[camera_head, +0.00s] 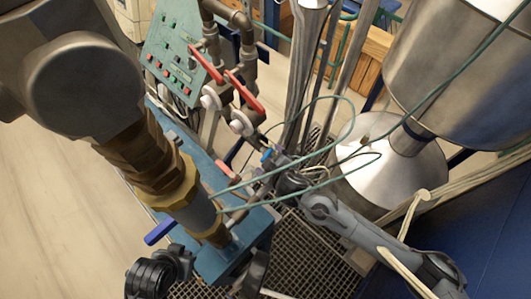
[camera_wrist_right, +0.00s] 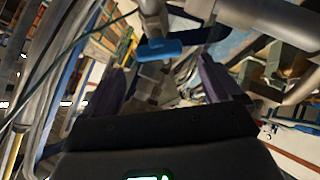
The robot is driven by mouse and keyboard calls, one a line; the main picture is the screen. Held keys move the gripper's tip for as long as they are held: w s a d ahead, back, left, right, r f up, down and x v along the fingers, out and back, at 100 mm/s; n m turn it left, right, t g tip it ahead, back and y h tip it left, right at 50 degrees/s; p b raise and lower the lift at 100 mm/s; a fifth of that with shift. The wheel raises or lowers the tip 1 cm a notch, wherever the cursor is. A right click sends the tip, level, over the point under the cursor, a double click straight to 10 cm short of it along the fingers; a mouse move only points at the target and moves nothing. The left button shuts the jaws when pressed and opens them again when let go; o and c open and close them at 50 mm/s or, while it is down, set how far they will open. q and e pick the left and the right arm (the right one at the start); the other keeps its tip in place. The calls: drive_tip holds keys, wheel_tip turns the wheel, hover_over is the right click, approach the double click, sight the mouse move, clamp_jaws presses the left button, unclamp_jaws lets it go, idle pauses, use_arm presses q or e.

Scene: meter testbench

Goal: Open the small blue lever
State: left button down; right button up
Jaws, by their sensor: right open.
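The small blue lever (camera_wrist_right: 162,50) sits on a metal valve fitting in the right wrist view, ahead of my right gripper (camera_wrist_right: 164,72). That gripper is open, with one dark finger on each side of the line to the lever and nothing held between them. The lever appears just beyond the fingertips; whether they touch cannot be told. In the head view, the lever (camera_head: 266,155) is a small blue spot at the end of my right arm, close to the right gripper (camera_head: 273,161). My left gripper cannot be made out.
Two red-handled valves (camera_head: 243,90) stand on pipes behind the lever. A green control panel (camera_head: 172,50) is at the back. A larger blue lever (camera_head: 160,227) is at the lower left. Thin green cables (camera_head: 340,110) loop near my right arm, and large metal tanks (camera_head: 440,60) stand right.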

sight(266, 155)
drive_tip(key=shift+x, duration=2.8)
